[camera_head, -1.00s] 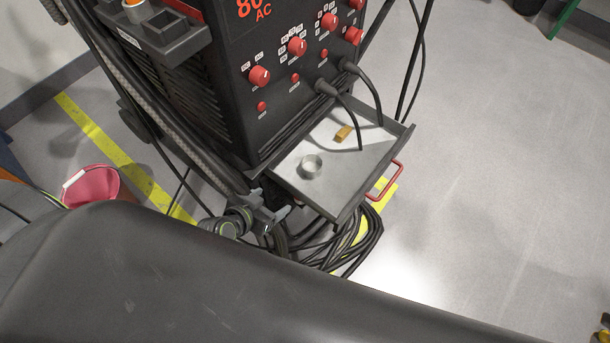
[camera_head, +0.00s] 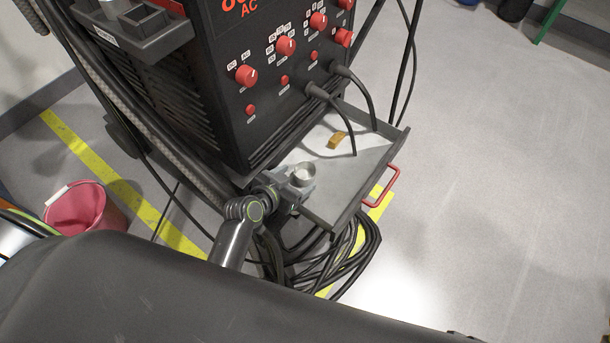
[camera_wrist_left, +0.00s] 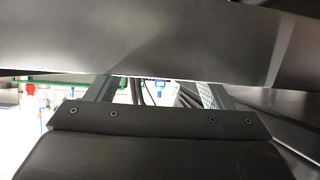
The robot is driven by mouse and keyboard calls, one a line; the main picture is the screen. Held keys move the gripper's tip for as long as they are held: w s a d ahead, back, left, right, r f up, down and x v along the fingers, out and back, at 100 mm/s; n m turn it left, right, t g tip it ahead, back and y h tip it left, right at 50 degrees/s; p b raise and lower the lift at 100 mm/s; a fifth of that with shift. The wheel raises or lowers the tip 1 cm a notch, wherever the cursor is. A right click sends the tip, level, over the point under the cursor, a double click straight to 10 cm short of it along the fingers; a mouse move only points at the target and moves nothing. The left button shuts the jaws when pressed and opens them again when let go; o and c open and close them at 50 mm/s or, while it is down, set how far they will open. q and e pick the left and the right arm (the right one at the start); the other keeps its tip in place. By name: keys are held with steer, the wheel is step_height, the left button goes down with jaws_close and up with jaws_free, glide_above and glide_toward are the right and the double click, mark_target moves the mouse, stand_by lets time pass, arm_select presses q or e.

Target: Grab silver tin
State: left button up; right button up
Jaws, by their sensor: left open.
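The silver tin (camera_head: 303,172) is a short round open can standing upright in the light-floored tray (camera_head: 352,178) of the black machine, near the tray's left edge. My left gripper (camera_head: 298,181) reaches in from the left, right at the tin. Its jaws overlap the tin in the head view, and I cannot tell whether they touch it. In the left wrist view the two fingers (camera_wrist_left: 158,92) stand wide apart. The tin does not show there; a broad grey surface covers the upper part. My right gripper is not in view.
A small tan block (camera_head: 338,140) lies farther back in the tray. Black cables (camera_head: 362,100) hang from the machine (camera_head: 240,80) into the tray. A red handle (camera_head: 385,188) is on the tray's right side. Coiled cables (camera_head: 345,255) lie below, and a red bucket (camera_head: 85,210) stands left.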

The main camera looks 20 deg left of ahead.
mark_target(311, 167)
arm_select(q)
steer(key=shift+a+b+x, duration=0.2)
steer(key=shift+b+x, duration=0.4)
steer(key=shift+x, duration=2.25)
steer(key=shift+w+r, duration=0.15)
steer(key=shift+r, duration=0.05)
steer(key=shift+c, duration=0.4)
steer(key=c, duration=1)
